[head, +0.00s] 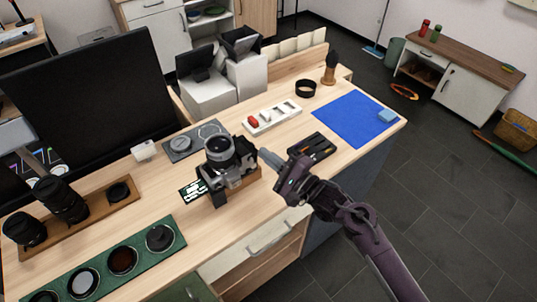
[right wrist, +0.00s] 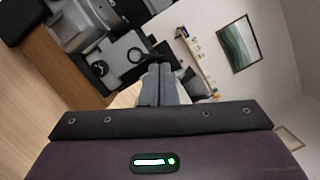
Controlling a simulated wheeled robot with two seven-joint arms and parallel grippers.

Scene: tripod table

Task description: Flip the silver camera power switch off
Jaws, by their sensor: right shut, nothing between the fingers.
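The silver and black camera (head: 219,170) stands on a small wooden block near the table's front edge, its large round lens upward and toward the back in the head view. My right gripper (head: 268,158) is just right of the camera, its grey fingers shut and empty, apart from the camera body as far as I can see. In the right wrist view the shut fingers (right wrist: 158,85) point up the picture, and part of the camera (right wrist: 72,28) shows at the upper left. The power switch is too small to make out. My left gripper is not visible.
A grey mat (head: 176,154) lies behind the camera. A white tray (head: 272,119), a black tray (head: 312,150) and a blue mat (head: 350,121) lie to the right. Lenses on a wooden board (head: 85,218) and a green filter tray (head: 101,270) lie left. A dark monitor (head: 80,95) stands behind.

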